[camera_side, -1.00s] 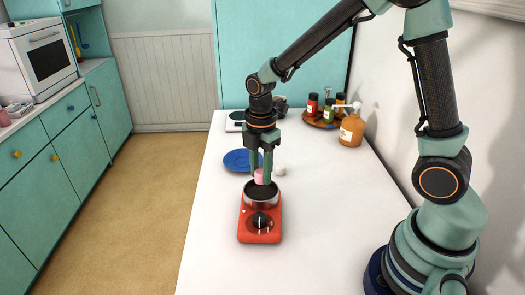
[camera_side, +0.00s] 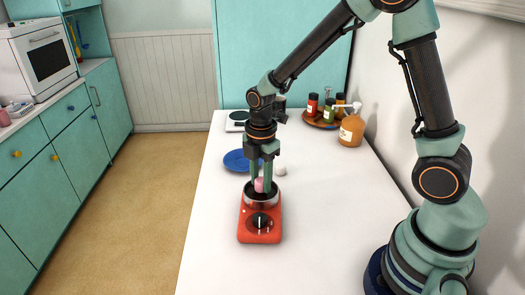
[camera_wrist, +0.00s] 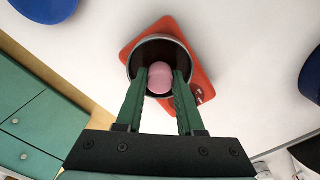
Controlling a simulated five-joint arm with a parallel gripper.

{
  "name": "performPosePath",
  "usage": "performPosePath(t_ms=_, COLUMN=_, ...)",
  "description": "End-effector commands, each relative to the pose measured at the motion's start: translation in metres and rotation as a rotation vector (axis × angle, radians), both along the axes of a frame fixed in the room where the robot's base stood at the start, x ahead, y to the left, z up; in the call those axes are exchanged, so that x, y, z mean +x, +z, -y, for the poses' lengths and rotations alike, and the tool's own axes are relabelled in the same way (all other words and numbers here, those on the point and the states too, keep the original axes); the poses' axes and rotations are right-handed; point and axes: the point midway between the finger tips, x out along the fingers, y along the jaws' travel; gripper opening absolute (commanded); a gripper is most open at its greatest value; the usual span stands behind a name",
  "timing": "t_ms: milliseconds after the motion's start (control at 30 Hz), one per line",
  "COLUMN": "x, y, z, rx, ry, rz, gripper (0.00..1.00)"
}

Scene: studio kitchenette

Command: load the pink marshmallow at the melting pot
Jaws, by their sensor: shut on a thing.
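The pink marshmallow (camera_side: 259,185) is between the fingertips of my gripper (camera_side: 261,184), which is shut on it. In the wrist view the marshmallow (camera_wrist: 160,78) shows between the two green fingers (camera_wrist: 160,85), inside the round outline of the pot's mouth. The melting pot (camera_side: 261,201) is a round metal pot on a red base (camera_side: 250,228) with a black knob. The fingertips reach down to the pot's rim or just inside it. The pot's bottom is mostly hidden.
A blue plate (camera_side: 236,161) and a small white round thing (camera_side: 280,170) lie just behind the pot. An orange pump bottle (camera_side: 351,130) and a tray of small jars (camera_side: 318,121) stand at the back right. The white table's front is clear.

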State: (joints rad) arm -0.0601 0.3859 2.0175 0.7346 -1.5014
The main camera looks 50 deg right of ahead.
Motion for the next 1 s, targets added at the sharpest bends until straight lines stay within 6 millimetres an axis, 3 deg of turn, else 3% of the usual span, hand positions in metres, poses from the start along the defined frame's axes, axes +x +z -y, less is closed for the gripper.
performPosePath(t_ms=1000, x=0.0000, y=-0.0091, z=0.0000, rx=0.000, ry=0.000, rz=-0.001, gripper=0.00)
